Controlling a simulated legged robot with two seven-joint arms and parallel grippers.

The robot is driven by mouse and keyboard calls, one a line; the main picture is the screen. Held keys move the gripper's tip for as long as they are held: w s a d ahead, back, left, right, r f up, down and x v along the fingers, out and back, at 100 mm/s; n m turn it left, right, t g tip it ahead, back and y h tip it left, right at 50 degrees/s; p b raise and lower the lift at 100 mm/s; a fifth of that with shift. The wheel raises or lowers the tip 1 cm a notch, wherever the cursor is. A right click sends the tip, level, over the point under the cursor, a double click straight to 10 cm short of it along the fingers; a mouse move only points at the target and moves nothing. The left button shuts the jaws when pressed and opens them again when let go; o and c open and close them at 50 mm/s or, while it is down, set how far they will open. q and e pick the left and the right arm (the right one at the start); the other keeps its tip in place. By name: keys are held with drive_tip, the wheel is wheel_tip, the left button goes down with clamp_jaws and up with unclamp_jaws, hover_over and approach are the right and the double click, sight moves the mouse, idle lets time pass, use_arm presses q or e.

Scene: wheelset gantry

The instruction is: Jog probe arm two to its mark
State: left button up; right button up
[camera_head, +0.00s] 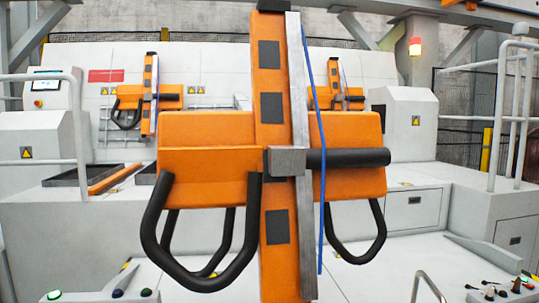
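A large orange probe arm (274,198) stands upright in the middle, close to me. It has an orange crosspiece (207,140), black looped bars, a grey rail (299,120) and a blue cable. Two smaller orange probe arms stand farther back, one at left (149,95) and one at right (341,92), partly hidden by the near one. I see no number on any of them, so I cannot tell which is arm two. No position mark is clear; dark squares run along the near upright. Neither of my grippers is in view.
A control panel with joysticks and buttons (505,290) is at the bottom right. A button panel (100,296) with a lit green button is at the bottom left. A screen box with a red button (48,90) is at far left. White railings flank both sides.

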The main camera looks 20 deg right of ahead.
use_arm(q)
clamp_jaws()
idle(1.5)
